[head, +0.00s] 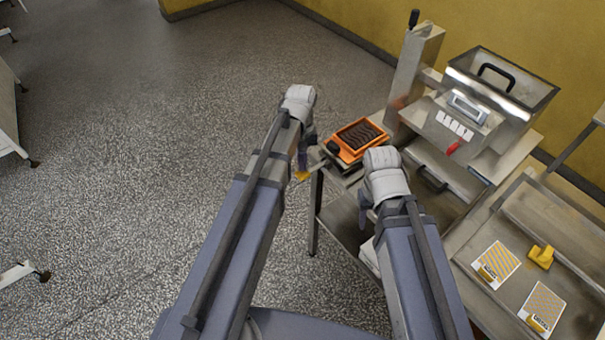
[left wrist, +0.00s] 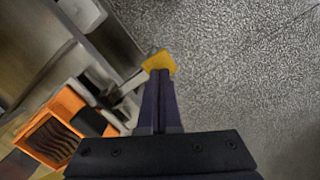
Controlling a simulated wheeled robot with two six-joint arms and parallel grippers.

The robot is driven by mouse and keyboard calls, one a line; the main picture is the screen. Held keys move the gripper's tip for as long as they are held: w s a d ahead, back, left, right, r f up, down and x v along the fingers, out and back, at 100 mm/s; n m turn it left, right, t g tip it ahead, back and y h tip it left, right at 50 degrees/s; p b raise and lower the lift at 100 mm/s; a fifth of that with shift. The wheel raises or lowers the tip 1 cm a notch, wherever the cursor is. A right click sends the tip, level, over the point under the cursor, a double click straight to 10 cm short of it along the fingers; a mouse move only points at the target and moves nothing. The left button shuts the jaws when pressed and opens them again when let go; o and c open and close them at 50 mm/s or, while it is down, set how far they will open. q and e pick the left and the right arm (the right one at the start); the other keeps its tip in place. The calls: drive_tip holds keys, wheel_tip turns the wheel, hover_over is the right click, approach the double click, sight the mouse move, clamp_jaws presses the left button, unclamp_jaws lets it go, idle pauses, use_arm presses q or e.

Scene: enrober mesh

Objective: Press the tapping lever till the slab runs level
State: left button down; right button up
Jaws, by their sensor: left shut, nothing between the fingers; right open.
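The tapping lever is a thin metal arm with a yellow pad (head: 301,176) at its end, sticking out from the table's left edge. The pad also shows in the left wrist view (left wrist: 159,60). My left gripper (head: 302,164) is shut and empty, its fingertips at the pad; whether they touch it I cannot tell. The slab is dark brown with a wavy, ridged top in an orange mould (head: 336,150), also in the left wrist view (left wrist: 68,98). Whether it lies level is unclear. My right gripper (head: 364,215) is open, partly hidden by its wrist, below the mould.
Two patterned cards (head: 496,264) and a yellow piece (head: 541,257) lie on the right-hand surface. Open floor lies to the left.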

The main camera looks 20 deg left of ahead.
use_arm(q)
drive_tip(key=shift+f, duration=0.1)
wheel_tip(320, 180, down, 3)
drive_tip(key=b, duration=0.3)
drive_tip(key=shift+f, duration=0.15)
drive_tip(key=shift+r, duration=0.45)
drive_tip(key=w, duration=0.1)
drive_tip(key=w+p, duration=0.1)
drive_tip(key=w+a+r, duration=0.1)
drive_tip(key=shift+s, duration=0.1)
wheel_tip(320, 180, up, 8)
drive_tip(key=p, duration=0.8)
drive_tip(key=shift+w+a, duration=0.2)
drive_tip(key=shift+w, duration=0.2)
